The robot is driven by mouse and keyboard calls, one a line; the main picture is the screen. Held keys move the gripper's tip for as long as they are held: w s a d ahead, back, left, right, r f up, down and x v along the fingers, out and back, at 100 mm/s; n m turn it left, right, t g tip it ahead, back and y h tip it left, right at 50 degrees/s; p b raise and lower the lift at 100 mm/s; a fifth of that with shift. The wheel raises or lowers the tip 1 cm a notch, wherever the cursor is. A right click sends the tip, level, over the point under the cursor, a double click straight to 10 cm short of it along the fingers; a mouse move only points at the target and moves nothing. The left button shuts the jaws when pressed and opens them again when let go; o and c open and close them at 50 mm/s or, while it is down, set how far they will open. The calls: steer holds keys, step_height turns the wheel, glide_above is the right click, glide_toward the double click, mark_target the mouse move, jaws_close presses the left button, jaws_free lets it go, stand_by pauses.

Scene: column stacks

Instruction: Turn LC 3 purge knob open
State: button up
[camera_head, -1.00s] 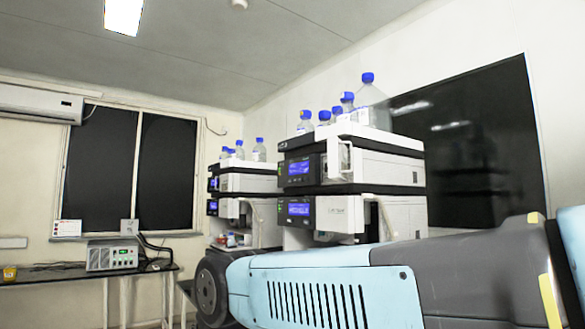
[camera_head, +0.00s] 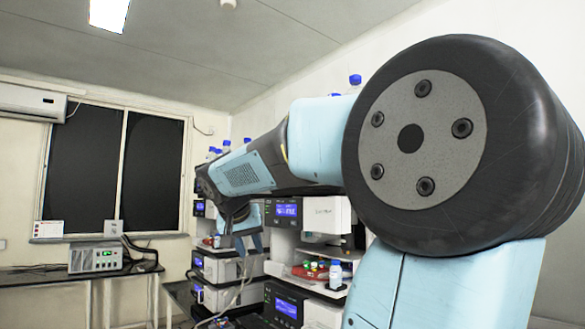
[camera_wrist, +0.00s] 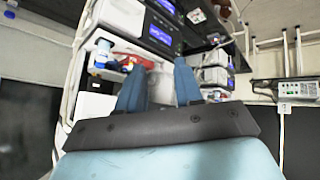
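My gripper (camera_head: 248,243) hangs in front of the instrument stacks in the head view. In the wrist view my gripper (camera_wrist: 158,66) shows two blue fingers spread apart with nothing held between them. The near LC stack (camera_head: 318,215) stands behind and to the right of it, with lit blue displays. In the wrist view a white module with a blue display (camera_wrist: 160,36) lies beyond the fingertips. I cannot make out the purge knob or tell which stack is LC 3. My arm hides much of the stacks.
Small bottles with coloured caps (camera_head: 336,275) and a red tray (camera_head: 308,271) stand on a shelf of the near stack. Blue-capped bottles (camera_head: 355,84) stand on top. A bench with a grey box (camera_head: 95,257) is at the left. Cables hang before the lower modules.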

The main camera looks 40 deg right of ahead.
steer(key=w+d+r+m+g+h, duration=0.3)
steer(key=w+d+r+m+h, duration=0.25)
steer(key=d+r, duration=0.5)
steer(key=w+d+r+m+g+h, duration=0.3)
steer(key=w+d+r+m+h, duration=0.4)
steer(key=r, duration=0.6)
steer(key=shift+n+y, duration=0.55)
steer(key=shift+y, duration=0.3)
steer(key=s+d, duration=0.1)
steer(key=d, duration=0.3)
steer(key=s+d, duration=0.1)
steer(key=d, duration=0.4)
steer(key=s+d, duration=0.1)
steer(key=d, duration=0.4)
steer(key=shift+s+d+f, duration=0.1)
steer(key=shift+s+d, duration=0.1)
steer(key=shift+s, duration=0.05)
steer(key=shift+c, duration=0.4)
jaws_close()
